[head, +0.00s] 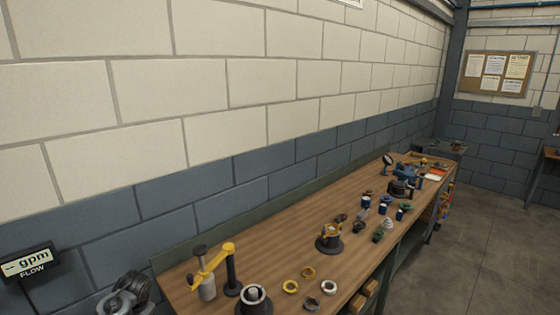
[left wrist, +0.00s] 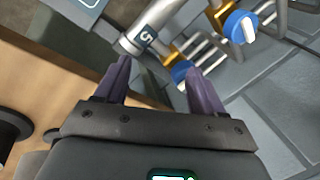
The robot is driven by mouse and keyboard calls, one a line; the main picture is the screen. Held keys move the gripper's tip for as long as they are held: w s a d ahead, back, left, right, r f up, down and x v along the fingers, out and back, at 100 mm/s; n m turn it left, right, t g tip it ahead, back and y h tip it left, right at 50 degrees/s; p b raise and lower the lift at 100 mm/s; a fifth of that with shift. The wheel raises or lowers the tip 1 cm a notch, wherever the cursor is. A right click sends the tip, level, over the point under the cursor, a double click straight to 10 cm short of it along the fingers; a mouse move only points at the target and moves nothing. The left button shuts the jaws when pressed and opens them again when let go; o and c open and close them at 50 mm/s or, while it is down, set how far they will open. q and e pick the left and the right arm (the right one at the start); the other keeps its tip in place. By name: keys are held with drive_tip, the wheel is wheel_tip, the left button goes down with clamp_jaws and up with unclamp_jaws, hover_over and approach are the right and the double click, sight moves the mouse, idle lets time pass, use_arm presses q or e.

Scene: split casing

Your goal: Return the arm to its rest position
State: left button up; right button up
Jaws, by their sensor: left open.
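My left gripper (left wrist: 161,88) shows in the left wrist view with its two purple fingers spread apart and nothing between them. Neither of my grippers shows in the head view, and my right gripper is in no view. The head view looks along a long wooden workbench (head: 290,250) against a block wall.
On the bench are a yellow-armed stand (head: 212,262), several rings (head: 309,272), a dark round fixture (head: 329,240) and many small parts. A flow display (head: 30,264) is at the lower left. Pipes with a blue-handled valve (left wrist: 240,26) show in the wrist view. The floor (head: 460,255) at right is clear.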

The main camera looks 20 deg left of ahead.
use_arm(q)
drive_tip(key=s+d+f+m+t, duration=0.1)
drive_tip(key=s+d+f, duration=0.1)
drive_tip(key=s+d, duration=0.6)
drive_tip(key=s+d+f+m+t+h, duration=0.1)
drive_tip(key=s+d+f+m, duration=0.2)
drive_tip(key=d, duration=0.9)
drive_tip(key=s+d+f+t, duration=0.1)
drive_tip(key=s+d+f, duration=0.1)
drive_tip(key=s+d, duration=0.7)
drive_tip(key=s+d+r+h, duration=0.3)
drive_tip(key=s+d+r, duration=0.2)
drive_tip(key=s+d, duration=0.25)
wheel_tip(320, 180, up, 23)
drive_tip(key=d+p, duration=0.1)
drive_tip(key=p, duration=2.1)
drive_tip(key=shift+t, duration=0.3)
drive_tip(key=shift+w, duration=0.1)
